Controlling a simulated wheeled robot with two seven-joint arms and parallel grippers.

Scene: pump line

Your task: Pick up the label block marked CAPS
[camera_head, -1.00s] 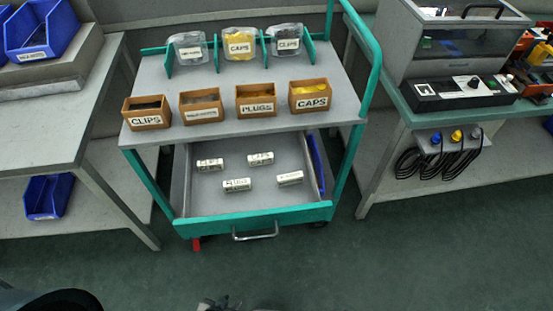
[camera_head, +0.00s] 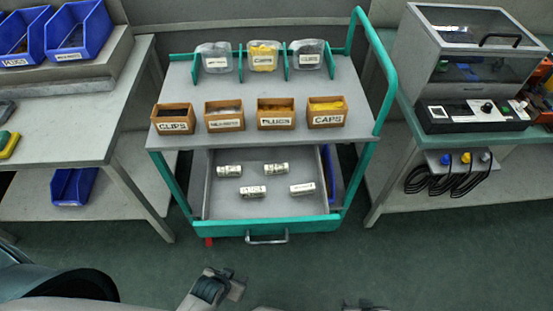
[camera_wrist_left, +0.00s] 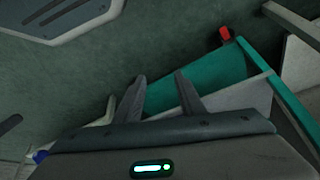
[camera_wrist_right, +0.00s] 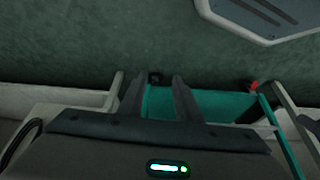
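Several small white label blocks lie apart in the open drawer (camera_head: 222,209) of the cart: one back left (camera_head: 229,170), one back right (camera_head: 276,168), one front left (camera_head: 253,192) and one front right (camera_head: 302,188). Their lettering is too small to tell surely which is CAPS. My left gripper (camera_head: 236,288) is in front of the drawer, apart from it; the left wrist view shows its fingers (camera_wrist_left: 160,82) apart and empty. My right gripper (camera_head: 362,306) barely shows at the bottom edge; in the right wrist view its fingers (camera_wrist_right: 150,85) are apart and empty.
The cart top (camera_head: 300,84) bears several wooden boxes, including one marked CAPS (camera_head: 327,113), with clear bags behind. The drawer handle (camera_head: 267,238) sticks out in front. Tables stand left (camera_head: 75,115) and right (camera_head: 440,140). The floor (camera_head: 330,265) before the cart is clear.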

